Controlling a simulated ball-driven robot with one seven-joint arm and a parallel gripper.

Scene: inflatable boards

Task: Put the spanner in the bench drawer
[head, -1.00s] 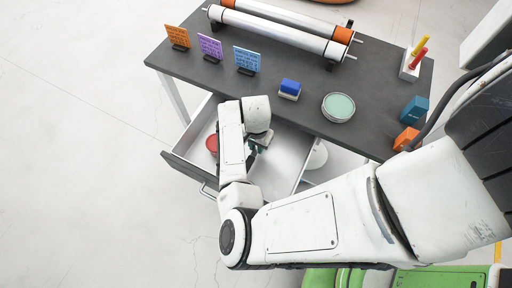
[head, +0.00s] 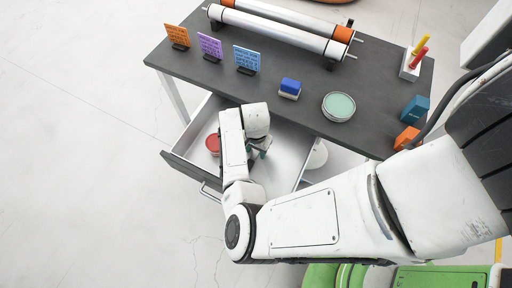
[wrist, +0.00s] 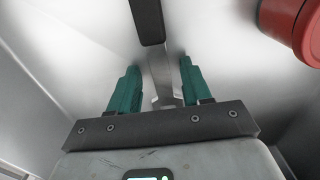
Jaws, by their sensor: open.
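The bench drawer (head: 182,172) is pulled open below the dark bench top. My gripper (head: 260,153) is inside or just over it, partly hidden by my own wrist in the head view. In the wrist view my gripper (wrist: 157,85) has its two teal fingers apart. The spanner, with a dark handle (wrist: 148,20) and a grey metal end (wrist: 162,78), shows against the pale drawer floor between and beyond the fingers. Neither finger visibly closes on it. I cannot make out the spanner in the head view.
A red round object (head: 212,143) is in the drawer; it also shows in the wrist view (wrist: 300,25). The bench top (head: 300,118) carries a blue-topped block (head: 290,87), a green round dish (head: 339,106), small cards (head: 247,60) and rollers. Floor at left is clear.

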